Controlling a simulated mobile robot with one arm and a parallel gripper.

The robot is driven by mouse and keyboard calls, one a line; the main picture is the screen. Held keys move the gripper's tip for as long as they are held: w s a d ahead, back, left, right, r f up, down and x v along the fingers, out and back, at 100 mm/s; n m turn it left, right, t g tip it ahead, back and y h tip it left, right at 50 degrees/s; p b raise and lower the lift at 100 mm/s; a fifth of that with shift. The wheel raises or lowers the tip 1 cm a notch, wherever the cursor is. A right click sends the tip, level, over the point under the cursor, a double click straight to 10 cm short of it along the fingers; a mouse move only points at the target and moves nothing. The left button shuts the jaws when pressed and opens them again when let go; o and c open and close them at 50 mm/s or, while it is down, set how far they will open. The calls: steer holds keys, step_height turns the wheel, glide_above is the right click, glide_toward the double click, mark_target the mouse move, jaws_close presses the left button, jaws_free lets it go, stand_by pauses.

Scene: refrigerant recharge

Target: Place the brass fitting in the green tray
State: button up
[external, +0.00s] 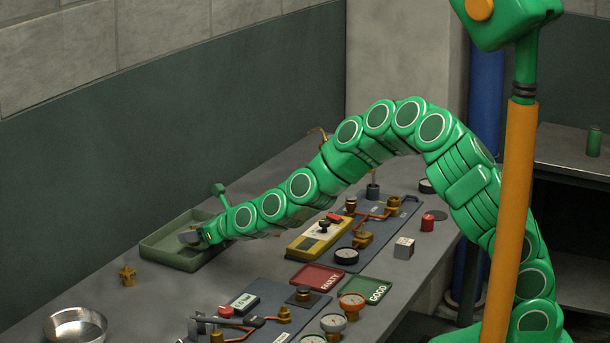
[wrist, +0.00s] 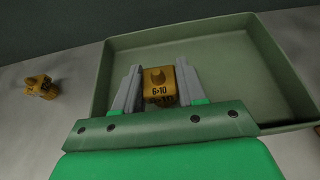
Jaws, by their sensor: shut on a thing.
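My gripper (external: 190,238) is over the tray's near right part, low in the external view. In the wrist view my gripper (wrist: 158,70) is shut on a brass fitting (wrist: 158,84) marked "6-10", held between the two grey fingers. The tray floor shows beyond it. I cannot tell whether the fitting touches the floor. In the external view the held fitting is hidden by the fingers.
Another brass fitting (external: 127,275) stands on the bench left of the tray, also in the wrist view (wrist: 40,87). A metal bowl (external: 76,326) is at the front left. Red (external: 315,277) and green (external: 366,290) plates, gauges and valve panels cover the right side.

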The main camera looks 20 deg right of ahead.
steer(key=shift+f, duration=0.95)
steer(key=o, duration=1.1)
steer(key=shift+f, duration=0.15)
steer(key=shift+s+d+r, duration=0.1)
steer(key=shift+d+r, duration=0.05)
steer(key=shift+r, duration=0.1)
steer(key=shift+v, duration=5.8)
